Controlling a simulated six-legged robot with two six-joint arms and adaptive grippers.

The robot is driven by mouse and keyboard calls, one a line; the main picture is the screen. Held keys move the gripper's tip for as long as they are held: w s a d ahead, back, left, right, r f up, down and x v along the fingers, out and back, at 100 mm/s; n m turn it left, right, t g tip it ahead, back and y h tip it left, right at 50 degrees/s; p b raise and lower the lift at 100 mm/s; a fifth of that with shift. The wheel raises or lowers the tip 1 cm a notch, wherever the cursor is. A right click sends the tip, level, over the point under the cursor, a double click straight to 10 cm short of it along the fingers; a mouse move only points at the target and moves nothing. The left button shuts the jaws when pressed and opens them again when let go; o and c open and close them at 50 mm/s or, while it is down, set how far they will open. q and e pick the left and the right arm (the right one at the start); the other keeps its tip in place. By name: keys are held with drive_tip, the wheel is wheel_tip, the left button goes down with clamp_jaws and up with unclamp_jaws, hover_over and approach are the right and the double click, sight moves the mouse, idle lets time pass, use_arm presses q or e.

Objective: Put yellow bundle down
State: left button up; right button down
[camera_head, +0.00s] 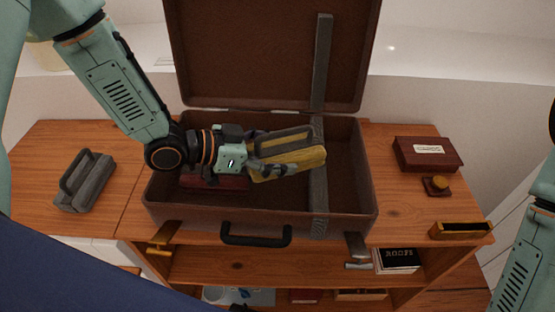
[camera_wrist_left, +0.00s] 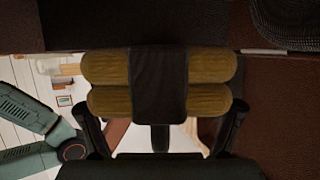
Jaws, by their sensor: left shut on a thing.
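The yellow bundle (camera_head: 308,160) has two yellow rolls, a dark band and a dark handle. My left gripper (camera_head: 272,167) is shut on it and holds it over the inside of the open brown suitcase (camera_head: 163,212). In the left wrist view the bundle (camera_wrist_left: 210,68) lies across the picture between my gripper's fingers (camera_wrist_left: 160,130). I cannot tell whether its underside touches anything. My right gripper is not in view; only part of my right arm shows at the right edge.
A dark red item (camera_head: 215,183) lies in the suitcase's left part, beneath my gripper. A grey strap (camera_head: 320,190) runs down the suitcase; bare floor shows right of it. A grey handled bundle (camera_head: 85,181) is at left. A red box (camera_head: 428,154) and brass tray (camera_head: 461,230) are at right.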

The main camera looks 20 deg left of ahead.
sight(282, 162)
use_arm(q)
drive_tip(key=shift+d+f, duration=0.3)
drive_tip(key=shift+f, duration=0.25)
drive_tip(key=shift+d+f, duration=0.25)
drive_tip(key=shift+f, duration=0.25)
drive_tip(key=shift+w+a, duration=0.1)
drive_tip(key=shift+a+f, duration=0.1)
drive_tip(key=shift+a, duration=0.3)
drive_tip(key=shift+d+f+b, duration=0.15)
drive_tip(key=shift+b, duration=0.2)
drive_tip(key=shift+d+f, duration=0.2)
drive_tip(key=shift+a+f, duration=0.2)
drive_tip(key=shift+f, duration=0.05)
drive_tip(key=o, duration=1)
drive_tip(key=shift+a, duration=0.1)
drive_tip(key=shift+c, duration=0.2)
drive_tip(key=o, duration=0.4)
drive_tip(key=shift+d+r, duration=0.15)
drive_tip(key=shift+d, duration=0.1)
drive_tip(key=shift+c, duration=0.2)
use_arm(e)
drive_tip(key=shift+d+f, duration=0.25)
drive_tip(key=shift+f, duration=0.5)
